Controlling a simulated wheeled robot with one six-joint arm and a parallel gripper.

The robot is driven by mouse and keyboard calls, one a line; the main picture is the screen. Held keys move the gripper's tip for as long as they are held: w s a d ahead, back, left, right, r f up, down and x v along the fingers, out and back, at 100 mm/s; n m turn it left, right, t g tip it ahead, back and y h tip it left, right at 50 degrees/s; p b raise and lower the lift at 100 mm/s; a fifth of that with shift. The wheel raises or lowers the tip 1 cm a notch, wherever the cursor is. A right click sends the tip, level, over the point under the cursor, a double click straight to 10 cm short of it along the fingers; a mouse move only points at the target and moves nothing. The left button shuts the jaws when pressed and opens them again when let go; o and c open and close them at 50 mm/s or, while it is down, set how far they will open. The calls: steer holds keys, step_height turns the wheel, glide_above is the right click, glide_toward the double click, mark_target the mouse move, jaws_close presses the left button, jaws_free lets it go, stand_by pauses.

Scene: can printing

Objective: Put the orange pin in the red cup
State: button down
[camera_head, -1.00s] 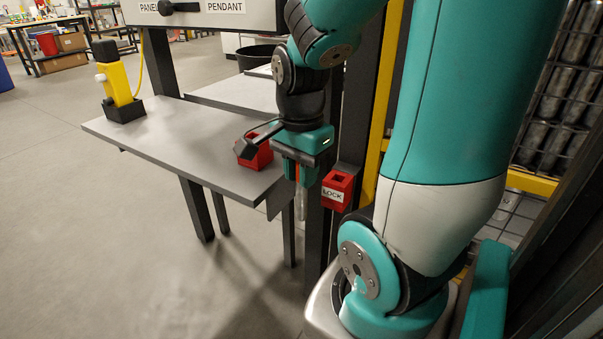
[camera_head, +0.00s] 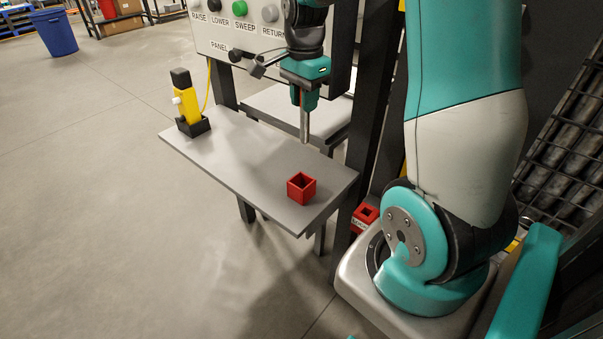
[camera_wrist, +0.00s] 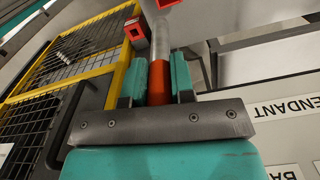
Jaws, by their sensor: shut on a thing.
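The orange pin (camera_head: 305,125) hangs upright below my gripper (camera_head: 304,98), with its long grey metal shaft pointing down. Its orange part (camera_wrist: 158,83) sits between the teal fingers in the wrist view. My gripper is shut on it. A red square cup (camera_head: 301,188) stands open-topped near the front right corner of the grey table (camera_head: 235,165). The pin is above the table, beyond the cup and apart from it. A second red square holder (camera_head: 364,217) sits lower, beside the dark post, partly hidden by my base. Red pieces also show at the wrist view's top edge.
A yellow device (camera_head: 187,103) stands in a black holder at the table's far left corner. A button panel (camera_head: 235,30) rises behind the table, close to my gripper. A dark post (camera_head: 368,120) stands right of the table. The table's middle is clear.

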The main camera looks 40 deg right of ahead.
step_height(320, 180, down, 18)
steer(key=w+p, duration=0.1)
steer(key=p, duration=0.3)
steer(key=shift+w+d, duration=0.15)
steer(key=shift+w, duration=0.05)
steer(key=shift+f, duration=0.1)
steer(key=shift+f, duration=0.15)
steer(key=c, duration=1)
jaws_free()
steer(key=shift+o, duration=0.2)
